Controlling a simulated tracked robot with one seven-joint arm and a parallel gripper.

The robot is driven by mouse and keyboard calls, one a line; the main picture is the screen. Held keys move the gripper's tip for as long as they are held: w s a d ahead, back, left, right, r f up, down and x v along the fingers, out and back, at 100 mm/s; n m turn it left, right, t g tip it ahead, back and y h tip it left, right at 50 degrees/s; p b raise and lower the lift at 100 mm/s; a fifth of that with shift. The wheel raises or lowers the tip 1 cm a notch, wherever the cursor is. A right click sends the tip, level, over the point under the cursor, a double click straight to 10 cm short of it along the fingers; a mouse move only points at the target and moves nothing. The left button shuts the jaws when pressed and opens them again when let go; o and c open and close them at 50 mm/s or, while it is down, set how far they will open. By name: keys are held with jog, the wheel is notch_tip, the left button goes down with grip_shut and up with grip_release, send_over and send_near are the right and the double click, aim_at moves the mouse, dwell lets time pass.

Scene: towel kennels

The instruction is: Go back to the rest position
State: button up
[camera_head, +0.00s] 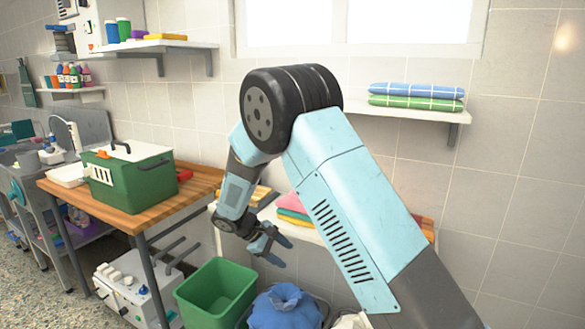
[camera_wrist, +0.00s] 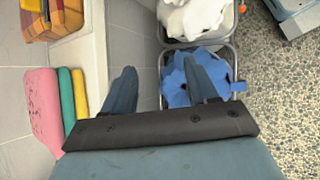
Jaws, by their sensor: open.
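My gripper (camera_head: 268,248) hangs in the middle of the head view, at the end of my bent light-blue arm. It points down and to the right, above and a little behind the blue bag-like bundle. In the wrist view, the two fingers of my gripper (camera_wrist: 160,88) are spread apart with nothing between them. The wall and the edge of a white shelf show past the left finger, and the blue bundle (camera_wrist: 178,80) in a grey bin shows around the right finger. My arm hides part of the low shelf.
A low white shelf holds folded pink, yellow and green towels (camera_wrist: 42,105). A green bin (camera_head: 217,290) stands on the floor beside the blue bundle (camera_head: 284,308). A wooden table (camera_head: 175,212) carries a green pet carrier (camera_head: 135,185). A wall shelf (camera_head: 415,113) holds blue and green towels.

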jog(key=s+d+r+m+y, duration=0.3)
jog(key=s+d+r, duration=0.2)
jog(key=d+r, duration=0.5)
jog(key=s+d+r+m+y, duration=0.2)
jog(key=s+d+r+m, duration=0.15)
jog(key=d+r, duration=0.55)
jog(key=s+d+r+m+t+y, duration=0.1)
jog(key=s+d+r+m+t, duration=0.1)
jog(key=s, duration=0.9)
jog(key=s+d+r+m+t+y, duration=0.2)
jog(key=s+d+r+m, duration=0.2)
jog(key=s, duration=0.7)
notch_tip(320, 180, up, 4)
jog(key=shift+d+r, duration=0.1)
jog(key=shift+d, duration=0.85)
